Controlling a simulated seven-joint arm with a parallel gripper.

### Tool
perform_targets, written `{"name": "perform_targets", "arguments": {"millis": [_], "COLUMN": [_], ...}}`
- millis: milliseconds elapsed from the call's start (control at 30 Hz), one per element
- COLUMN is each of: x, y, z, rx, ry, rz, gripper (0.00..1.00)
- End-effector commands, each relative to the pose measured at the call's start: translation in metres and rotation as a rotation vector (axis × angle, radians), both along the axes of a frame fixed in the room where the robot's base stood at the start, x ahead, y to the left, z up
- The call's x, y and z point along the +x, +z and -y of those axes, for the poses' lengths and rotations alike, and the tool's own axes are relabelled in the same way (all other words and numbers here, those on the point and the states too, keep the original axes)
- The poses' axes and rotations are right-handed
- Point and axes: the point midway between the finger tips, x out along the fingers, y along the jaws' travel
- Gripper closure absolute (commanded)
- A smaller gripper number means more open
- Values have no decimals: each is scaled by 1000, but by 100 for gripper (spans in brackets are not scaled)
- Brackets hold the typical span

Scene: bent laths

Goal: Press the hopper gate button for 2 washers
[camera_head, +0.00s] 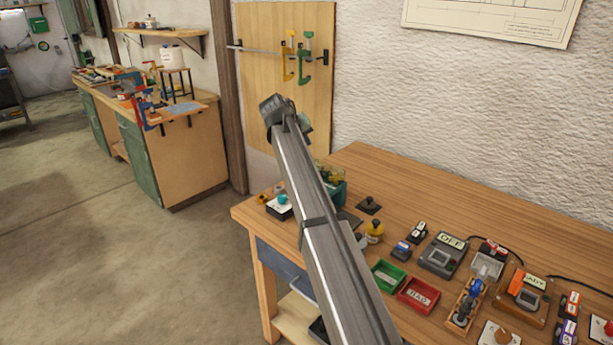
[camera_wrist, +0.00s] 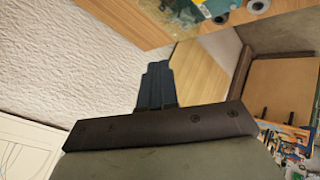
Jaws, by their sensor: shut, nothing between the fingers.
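A teal hopper (camera_head: 336,190) with a yellowish top stands at the left end of the wooden bench, partly hidden behind my arm. Beside it, near the bench's left corner, is a low box with a pale top and a teal round button (camera_head: 283,199). The hopper also shows cut off at the top of the wrist view (camera_wrist: 180,10). Which button works the gate is not labelled legibly, and no washers can be told apart. My gripper (camera_wrist: 158,68) is shut and empty, raised in the air apart from the bench. In the head view my arm hides its fingertips.
The bench (camera_head: 400,165) also holds a green tray (camera_head: 387,276), a red tray (camera_head: 419,295), a yellow-topped knob (camera_head: 375,230) and several boxed devices with cables to the right. The bench's back strip is clear.

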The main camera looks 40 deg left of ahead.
Motion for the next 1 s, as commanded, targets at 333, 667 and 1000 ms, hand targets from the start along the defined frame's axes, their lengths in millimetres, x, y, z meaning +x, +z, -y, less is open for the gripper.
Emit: {"name": "perform_targets", "arguments": {"millis": [333, 667, 1000], "x": [0, 0, 0], "y": [-1, -16, -54], "z": [0, 0, 0], "rx": [1, 1, 0], "ry": [1, 1, 1], "rz": [1, 1, 1], "gripper": [100, 100, 100]}}
